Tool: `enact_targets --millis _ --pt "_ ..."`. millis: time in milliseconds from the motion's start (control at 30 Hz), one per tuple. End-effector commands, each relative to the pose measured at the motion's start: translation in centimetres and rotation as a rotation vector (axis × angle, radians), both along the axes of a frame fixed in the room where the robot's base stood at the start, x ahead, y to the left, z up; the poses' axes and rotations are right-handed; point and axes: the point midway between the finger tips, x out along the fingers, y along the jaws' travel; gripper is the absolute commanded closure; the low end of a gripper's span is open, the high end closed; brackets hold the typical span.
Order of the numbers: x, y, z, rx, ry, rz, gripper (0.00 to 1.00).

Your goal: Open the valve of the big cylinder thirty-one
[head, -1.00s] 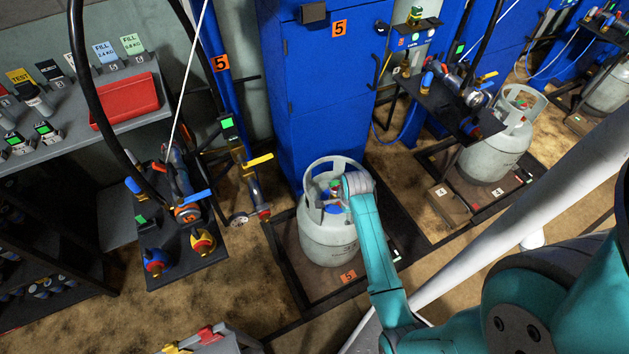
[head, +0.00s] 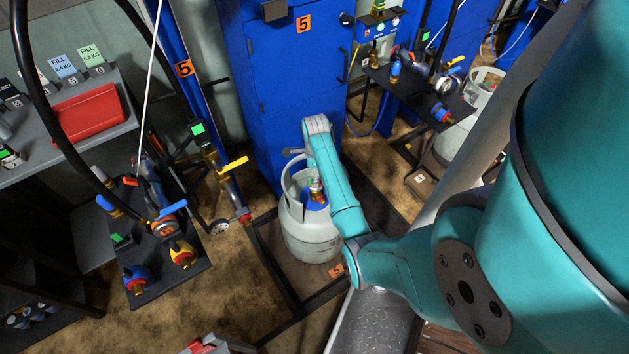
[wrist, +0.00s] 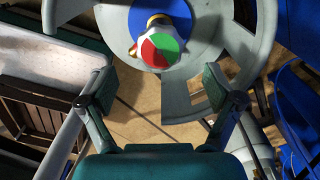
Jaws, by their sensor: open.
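A big pale grey cylinder (head: 308,238) stands on the scale platform tagged 5 in the head view. Its round collar surrounds a valve with a blue ring and brass parts (head: 316,192). I cannot read a number on the cylinder. In the wrist view the valve's handwheel (wrist: 160,46), coloured red, green and white, sits above a blue disc inside the collar (wrist: 205,88). My gripper (wrist: 160,88) is open and empty, its two fingers spread below the handwheel in the picture, apart from it. In the head view my arm's wrist hides most of the gripper.
A blue cabinet (head: 285,100) stands right behind the cylinder. A dark stand with filling heads (head: 165,255) is at left, near a shelf with a red tray (head: 88,114). Another grey cylinder (head: 452,135) stands at right. Brown floor (head: 235,290) is free between stand and platform.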

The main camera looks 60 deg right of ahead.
Motion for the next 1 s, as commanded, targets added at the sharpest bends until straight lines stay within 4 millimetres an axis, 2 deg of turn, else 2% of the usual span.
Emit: enact_targets --millis 100,300,700,767,933,967,1000 --pt "0.0 0.1 -2.0 0.001 0.002 0.001 0.1" --pt "0.0 0.0 -4.2 0.001 0.0 0.001 0.1" --pt "0.0 0.0 -4.9 -0.001 0.0 0.001 0.1" --pt "0.0 0.0 -4.8 -0.001 0.0 0.001 0.22" --pt "0.0 0.0 -4.8 -0.001 0.0 0.001 0.65" --pt "0.0 0.0 -4.8 -0.001 0.0 0.001 0.7" --pt "0.0 0.0 -4.8 -0.001 0.0 0.001 0.7"
